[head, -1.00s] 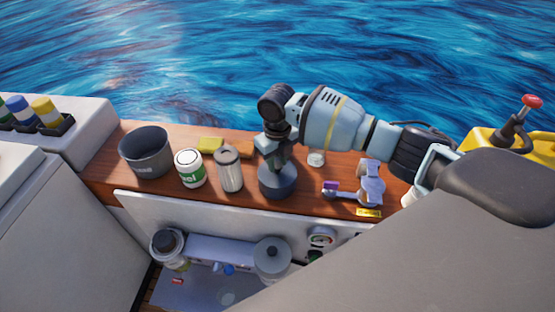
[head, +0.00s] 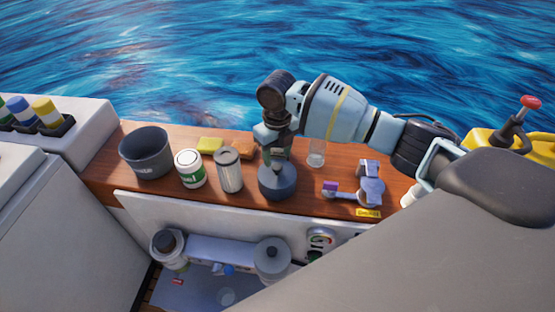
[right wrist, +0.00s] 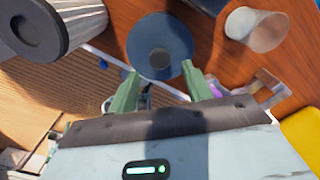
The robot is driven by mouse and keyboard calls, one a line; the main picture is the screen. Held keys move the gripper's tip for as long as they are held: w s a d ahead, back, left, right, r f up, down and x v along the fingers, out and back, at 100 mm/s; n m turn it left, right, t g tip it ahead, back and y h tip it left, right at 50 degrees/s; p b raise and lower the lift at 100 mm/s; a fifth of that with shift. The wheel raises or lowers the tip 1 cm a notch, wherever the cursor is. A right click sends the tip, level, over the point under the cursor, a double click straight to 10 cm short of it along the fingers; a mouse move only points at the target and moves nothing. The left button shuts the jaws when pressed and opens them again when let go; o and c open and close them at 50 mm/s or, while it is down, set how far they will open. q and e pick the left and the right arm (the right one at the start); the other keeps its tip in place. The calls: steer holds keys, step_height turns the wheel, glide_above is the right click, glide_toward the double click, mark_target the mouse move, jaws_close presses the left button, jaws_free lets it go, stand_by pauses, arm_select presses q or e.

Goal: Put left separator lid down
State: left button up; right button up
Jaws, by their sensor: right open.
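The separator lid (head: 279,186), dark grey and round with a raised centre, lies on the wooden ledge (head: 110,185). In the right wrist view the lid (right wrist: 160,35) is a dark blue-grey disc just beyond the fingertips. My right gripper (head: 275,158) is above the lid, open and empty; its green fingers (right wrist: 160,80) are spread apart in the right wrist view. The left separator (head: 170,262) stands in the hatch below, its top dark and without a visible lid. My left gripper is not in view.
A grey bucket (head: 144,155), a white-green can (head: 190,170) and a filter cylinder (head: 229,172) stand left of the lid. A clear cup (head: 316,155) and a grey-purple tool (head: 370,185) are to the right. Another separator (head: 271,260) has its lid on.

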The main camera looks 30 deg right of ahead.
step_height(320, 180, up, 9)
steer(key=shift+f, duration=0.2)
stand_by(0.3)
